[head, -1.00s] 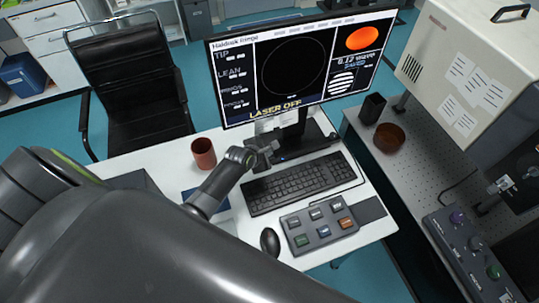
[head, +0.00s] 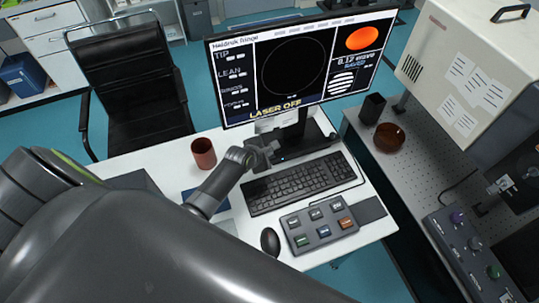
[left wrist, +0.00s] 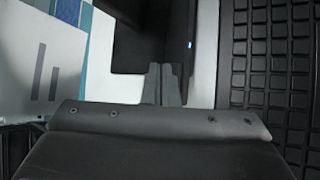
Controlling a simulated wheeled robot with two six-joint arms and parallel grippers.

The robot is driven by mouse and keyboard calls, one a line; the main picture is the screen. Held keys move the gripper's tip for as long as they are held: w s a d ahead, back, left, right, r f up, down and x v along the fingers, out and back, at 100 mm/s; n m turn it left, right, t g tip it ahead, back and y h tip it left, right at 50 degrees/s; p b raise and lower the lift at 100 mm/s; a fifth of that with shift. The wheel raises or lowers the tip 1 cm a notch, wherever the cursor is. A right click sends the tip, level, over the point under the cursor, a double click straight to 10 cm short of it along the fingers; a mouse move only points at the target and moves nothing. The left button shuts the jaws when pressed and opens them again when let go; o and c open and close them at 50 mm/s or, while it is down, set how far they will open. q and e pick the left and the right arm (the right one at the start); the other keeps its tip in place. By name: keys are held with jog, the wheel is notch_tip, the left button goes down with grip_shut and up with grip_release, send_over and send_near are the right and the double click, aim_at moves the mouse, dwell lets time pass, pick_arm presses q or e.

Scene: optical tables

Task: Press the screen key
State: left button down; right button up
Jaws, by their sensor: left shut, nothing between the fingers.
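A grey key box (head: 319,225) with several coloured keys lies on the white desk, in front of the keyboard. Its labels are too small to read, so I cannot tell which key is the screen key. The monitor (head: 300,68) behind is lit and shows "LASER OFF". My left gripper (head: 266,155) is shut and empty, between the monitor's stand and the keyboard (head: 297,184), away from the key box. In the left wrist view its fingers (left wrist: 162,78) are together, with the keyboard (left wrist: 265,55) on the right. My right gripper is not in view.
A red-brown mug (head: 203,153) stands left of my left gripper. A black mouse (head: 270,241) lies left of the key box. A dark cup (head: 372,108) and a brown bowl (head: 389,138) stand on the perforated table at right.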

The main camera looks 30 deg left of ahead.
pick_arm(q)
jog(key=shift+f, duration=0.2)
jog(key=shift+f, duration=0.25)
dwell(0.5)
jog(key=shift+r+p, duration=0.45)
jog(key=shift+p, duration=0.15)
